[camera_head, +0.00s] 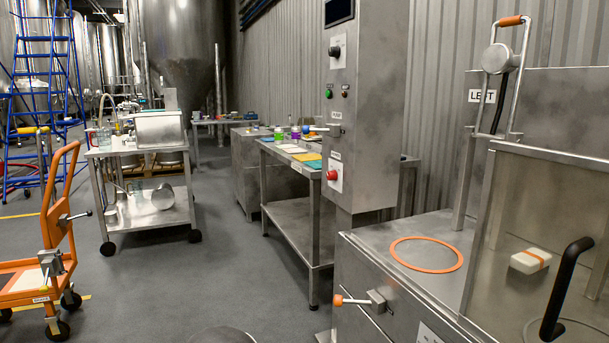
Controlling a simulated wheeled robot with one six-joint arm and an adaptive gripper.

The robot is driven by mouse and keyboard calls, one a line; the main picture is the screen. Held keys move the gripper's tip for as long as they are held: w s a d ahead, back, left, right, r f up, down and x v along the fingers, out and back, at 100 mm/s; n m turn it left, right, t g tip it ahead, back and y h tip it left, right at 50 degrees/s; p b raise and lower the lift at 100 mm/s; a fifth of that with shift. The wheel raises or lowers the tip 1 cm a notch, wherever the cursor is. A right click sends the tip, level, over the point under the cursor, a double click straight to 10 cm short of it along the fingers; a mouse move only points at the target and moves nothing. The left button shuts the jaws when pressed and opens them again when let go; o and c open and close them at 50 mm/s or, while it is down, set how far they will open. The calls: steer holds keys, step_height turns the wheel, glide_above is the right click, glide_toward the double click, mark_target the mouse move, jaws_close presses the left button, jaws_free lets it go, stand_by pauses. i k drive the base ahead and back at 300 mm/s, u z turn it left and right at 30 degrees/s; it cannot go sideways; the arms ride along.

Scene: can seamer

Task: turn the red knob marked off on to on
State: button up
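A red knob (332,175) sits on a white plate low on the side of the grey steel control column (372,110). The knob is small here, and I cannot read its markings or tell which way it points. A small label is just above it. My gripper is not in view, and nothing is seen touching the knob.
Higher on the column are a black knob (335,51), a green button (328,93) and a lever (318,129). The steel machine (400,300) with a glass guard fills the right foreground. A workbench (300,215) stands behind the column.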

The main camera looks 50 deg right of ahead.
mark_target(330, 175)
steer(key=z, duration=0.25)
steer(key=i, duration=0.7)
steer(key=z, duration=0.6)
